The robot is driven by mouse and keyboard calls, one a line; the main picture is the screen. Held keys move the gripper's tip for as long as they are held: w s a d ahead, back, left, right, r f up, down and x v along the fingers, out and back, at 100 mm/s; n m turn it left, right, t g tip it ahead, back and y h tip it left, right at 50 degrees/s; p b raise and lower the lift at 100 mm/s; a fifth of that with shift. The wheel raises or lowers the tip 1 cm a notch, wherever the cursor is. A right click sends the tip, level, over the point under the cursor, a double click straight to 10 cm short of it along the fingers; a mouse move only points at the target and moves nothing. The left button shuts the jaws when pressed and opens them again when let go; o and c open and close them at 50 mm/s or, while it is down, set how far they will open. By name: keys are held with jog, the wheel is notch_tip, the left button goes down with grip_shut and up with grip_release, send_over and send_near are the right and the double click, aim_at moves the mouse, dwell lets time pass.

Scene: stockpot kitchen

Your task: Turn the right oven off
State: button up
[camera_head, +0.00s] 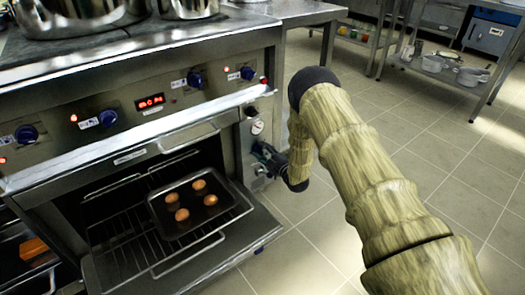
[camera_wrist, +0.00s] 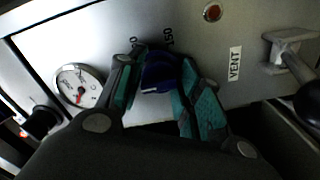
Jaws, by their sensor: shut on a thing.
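The oven (camera_head: 130,158) with its door open stands at left in the head view. Its rack holds a dark tray (camera_head: 158,208) with several round brown pieces. On the narrow panel at the oven's right side, my gripper (camera_head: 262,158) is seen side-on. In the wrist view my gripper (camera_wrist: 158,72) is shut on a dark blue knob (camera_wrist: 158,78), one teal-padded finger on each side. Marks "0" and "150" show above the knob. The knob is hidden in the head view, and I cannot read its exact setting.
A gauge (camera_wrist: 78,87) is left of the knob, and a red light (camera_wrist: 212,12), a VENT label (camera_wrist: 234,64) and a handle (camera_wrist: 290,50) are right. The open door (camera_head: 215,255) juts out below. Pots (camera_head: 75,15) stand on top.

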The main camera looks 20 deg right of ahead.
dwell(0.4)
jog(key=o, duration=1)
jog(key=shift+o, duration=0.2)
jog(key=v, duration=1.2)
